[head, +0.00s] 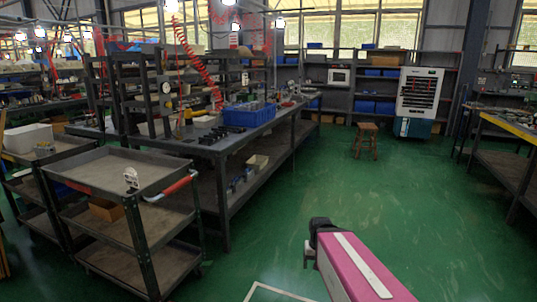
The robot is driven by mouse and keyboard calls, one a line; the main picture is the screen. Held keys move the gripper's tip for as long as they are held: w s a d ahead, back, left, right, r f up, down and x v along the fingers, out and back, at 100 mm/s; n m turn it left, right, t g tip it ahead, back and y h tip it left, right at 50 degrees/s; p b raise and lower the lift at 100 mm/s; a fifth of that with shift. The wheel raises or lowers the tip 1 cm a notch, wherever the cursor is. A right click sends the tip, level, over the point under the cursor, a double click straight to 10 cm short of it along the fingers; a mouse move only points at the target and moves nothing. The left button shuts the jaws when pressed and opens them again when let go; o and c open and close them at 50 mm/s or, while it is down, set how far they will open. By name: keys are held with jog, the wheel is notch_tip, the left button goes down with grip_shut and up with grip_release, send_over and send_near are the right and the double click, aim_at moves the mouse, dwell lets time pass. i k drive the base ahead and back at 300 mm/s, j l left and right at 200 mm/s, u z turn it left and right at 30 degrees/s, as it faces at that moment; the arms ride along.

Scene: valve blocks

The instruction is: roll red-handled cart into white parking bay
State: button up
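The red-handled cart (123,168) stands at the left, a dark metal cart with three shelves. Its red handle (181,185) sticks out from the right end of the top tray. White lines of the parking bay (266,286) show on the floor at the bottom edge; the rest is cut off or hidden. My pink arm reaches in from the bottom right. Its dark end, my gripper (314,240), is apart from the cart; its fingers cannot be made out.
Another cart (22,187) with a white box stands close on the left. A long workbench (230,145) with blue crates runs behind the red-handled cart. Green floor is clear in the middle and right.

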aim_at(139, 253)
jog(key=j+u, duration=0.1)
jog(key=u, duration=0.3)
jog(key=j+u, duration=0.1)
jog(key=u, duration=0.35)
jog(key=k+j+u, duration=0.1)
jog(key=u, duration=0.3)
